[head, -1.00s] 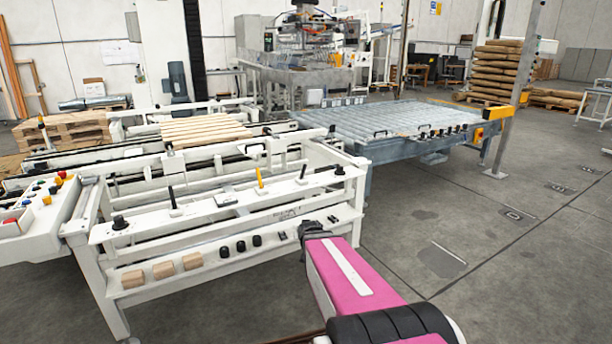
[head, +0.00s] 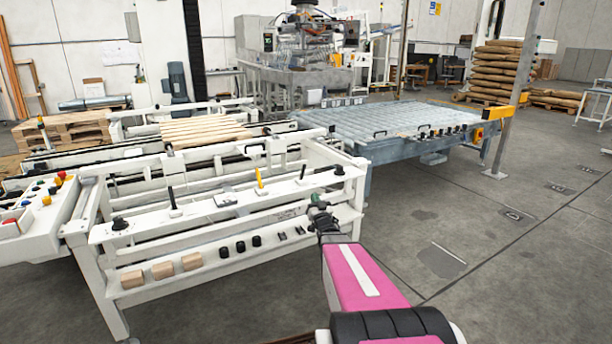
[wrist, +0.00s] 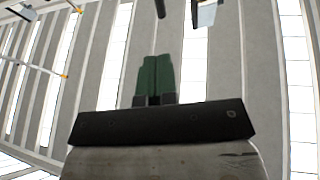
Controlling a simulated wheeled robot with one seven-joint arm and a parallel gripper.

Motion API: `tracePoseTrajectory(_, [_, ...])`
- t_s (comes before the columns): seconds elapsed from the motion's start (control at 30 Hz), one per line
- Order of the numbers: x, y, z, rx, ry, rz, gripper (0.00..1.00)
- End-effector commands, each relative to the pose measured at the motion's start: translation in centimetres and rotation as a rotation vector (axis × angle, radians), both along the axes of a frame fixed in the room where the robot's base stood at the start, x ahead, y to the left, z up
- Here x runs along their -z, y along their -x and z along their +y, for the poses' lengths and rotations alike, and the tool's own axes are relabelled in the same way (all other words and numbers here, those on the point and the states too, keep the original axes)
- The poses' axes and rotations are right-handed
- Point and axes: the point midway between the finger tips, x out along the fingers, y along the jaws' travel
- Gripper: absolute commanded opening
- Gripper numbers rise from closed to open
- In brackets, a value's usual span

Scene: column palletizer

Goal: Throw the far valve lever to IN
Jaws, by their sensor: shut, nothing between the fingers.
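My gripper (head: 316,203) is shut and empty, its green fingers pointing up just in front of the white frame's upper rail, at the right. In the wrist view the green fingers (wrist: 155,75) are together, and a dark rod (wrist: 160,8) stands just beyond the tips; I cannot tell whether it is a lever. On the rail, a small dark-tipped lever (head: 303,172) stands a little above and left of my gripper. A yellow lever (head: 259,178) and a black lever (head: 171,198) stand farther left. Which one is the far valve lever is not clear.
A black knob (head: 339,170) sits at the rail's right end, close to my gripper. The lower shelf (head: 215,262) carries wooden blocks (head: 162,270) and black knobs (head: 240,246). A blue roller conveyor (head: 400,148) stands behind.

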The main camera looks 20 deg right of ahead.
Motion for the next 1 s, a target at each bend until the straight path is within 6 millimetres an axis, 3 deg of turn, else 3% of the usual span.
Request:
tracePoseTrajectory(0.47, [-0.3, -0.5, 0.0, -0.003, 0.000, -0.006, 0.00])
tracePoseTrajectory(1.0, [-4.0, -9.0, 0.1, -0.003, 0.000, -0.007, 0.00])
